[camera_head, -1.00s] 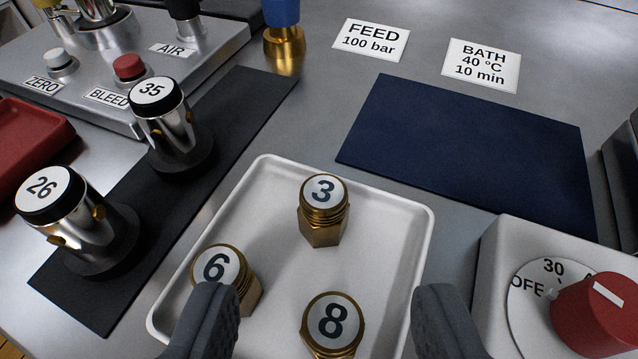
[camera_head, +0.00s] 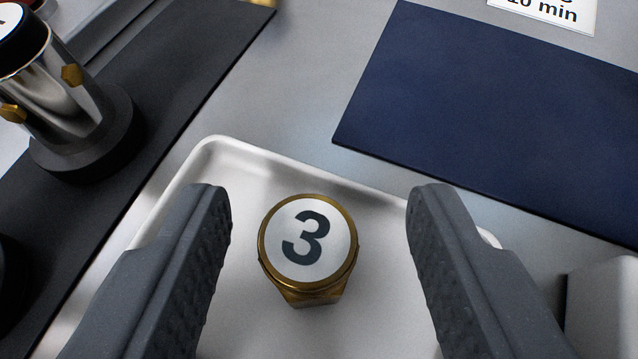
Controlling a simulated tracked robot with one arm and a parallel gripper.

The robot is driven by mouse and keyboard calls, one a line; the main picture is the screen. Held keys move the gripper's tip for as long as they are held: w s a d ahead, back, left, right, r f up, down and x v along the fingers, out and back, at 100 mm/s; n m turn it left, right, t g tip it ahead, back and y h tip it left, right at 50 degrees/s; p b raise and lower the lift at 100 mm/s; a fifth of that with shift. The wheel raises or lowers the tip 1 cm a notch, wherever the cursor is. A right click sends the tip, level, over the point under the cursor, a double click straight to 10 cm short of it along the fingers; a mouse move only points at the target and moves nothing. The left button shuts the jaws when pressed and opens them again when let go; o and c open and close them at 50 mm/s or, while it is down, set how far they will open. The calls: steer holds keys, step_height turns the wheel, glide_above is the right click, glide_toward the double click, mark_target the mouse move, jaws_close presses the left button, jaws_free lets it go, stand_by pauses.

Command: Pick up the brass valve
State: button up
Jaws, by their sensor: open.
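A brass fitting with a white cap marked 3 (camera_head: 308,240) stands upright in the white tray (camera_head: 215,160). No other brass piece shows in full now, and whether the fitting marked 3 is the brass valve I cannot tell from its label. My gripper (camera_head: 318,215) is open, with one dark grey finger on each side of the fitting. Clear gaps show between the fitting and both fingers. The fingers hide parts of the tray's left and right sides.
A chrome cylinder with brass studs (camera_head: 65,115) stands on a black mat (camera_head: 190,75) at the left. A dark blue mat (camera_head: 480,110) lies behind the tray at right. A pale box (camera_head: 605,300) stands at lower right.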

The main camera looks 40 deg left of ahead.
jaws_close()
steer(key=shift+r, duration=0.15)
